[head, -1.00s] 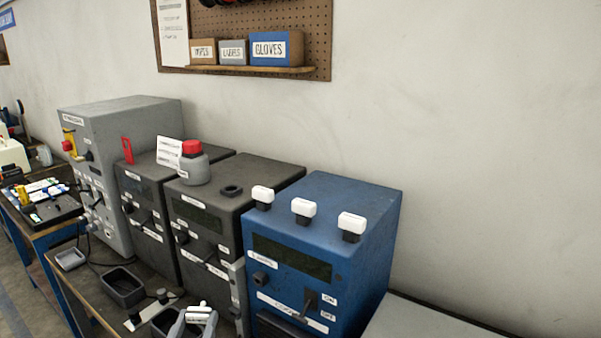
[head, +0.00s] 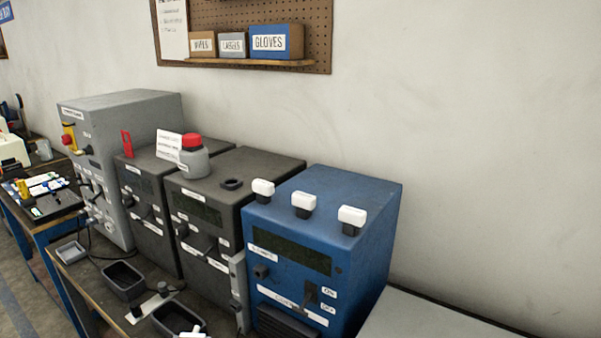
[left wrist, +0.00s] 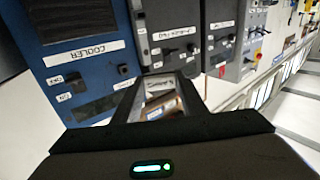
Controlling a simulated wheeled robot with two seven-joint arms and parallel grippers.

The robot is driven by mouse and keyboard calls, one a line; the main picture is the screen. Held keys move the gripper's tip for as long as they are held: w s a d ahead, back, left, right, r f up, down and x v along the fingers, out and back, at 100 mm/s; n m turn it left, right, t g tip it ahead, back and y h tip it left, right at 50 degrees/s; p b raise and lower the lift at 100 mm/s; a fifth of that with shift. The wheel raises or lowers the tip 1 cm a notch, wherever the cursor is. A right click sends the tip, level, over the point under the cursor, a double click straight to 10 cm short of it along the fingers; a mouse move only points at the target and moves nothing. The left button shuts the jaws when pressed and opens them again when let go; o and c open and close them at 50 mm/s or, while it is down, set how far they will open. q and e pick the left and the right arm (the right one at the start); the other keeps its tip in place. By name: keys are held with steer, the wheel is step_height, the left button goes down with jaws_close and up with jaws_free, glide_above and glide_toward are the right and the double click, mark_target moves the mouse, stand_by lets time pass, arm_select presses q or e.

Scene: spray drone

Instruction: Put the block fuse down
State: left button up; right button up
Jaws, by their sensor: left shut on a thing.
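My left gripper (left wrist: 160,88) fills the lower middle of the left wrist view, its dark fingers reaching toward the fronts of the machines. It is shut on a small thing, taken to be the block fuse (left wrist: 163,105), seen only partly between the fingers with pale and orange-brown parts. In the head view a small white piece (head: 194,332) shows at the bottom edge over a dark tray (head: 177,318); I cannot tell if it is the fuse or my gripper. My right gripper is in neither view.
A blue cooler (head: 325,220) carries several controls and three white-topped black pieces on its top. Dark machines (head: 215,205) and a grey cabinet (head: 125,150) stand to its left. Another dark tray (head: 123,280) and a small grey tray (head: 70,252) lie on the bench front.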

arm_select(q)
steer(key=shift+s+f, duration=0.25)
steer(key=shift+s, duration=0.65)
steer(key=shift+s+f, duration=0.25)
steer(key=shift+s, duration=0.65)
steer(key=shift+w+d, duration=0.1)
steer(key=shift+d, duration=0.05)
steer(key=w+d+r+m+g+h, duration=0.2)
steer(key=w+d+m+g+h, duration=0.2)
steer(key=d+h, duration=0.4)
steer(key=w+d+r+m+g+h, duration=0.2)
steer(key=w+d+m+g+h, duration=0.3)
steer(key=d+m+h, duration=0.3)
steer(key=shift+d+m+g, duration=0.3)
steer(key=shift+d+g, duration=0.1)
steer(key=shift+d, duration=0.55)
steer(key=shift+r, duration=0.1)
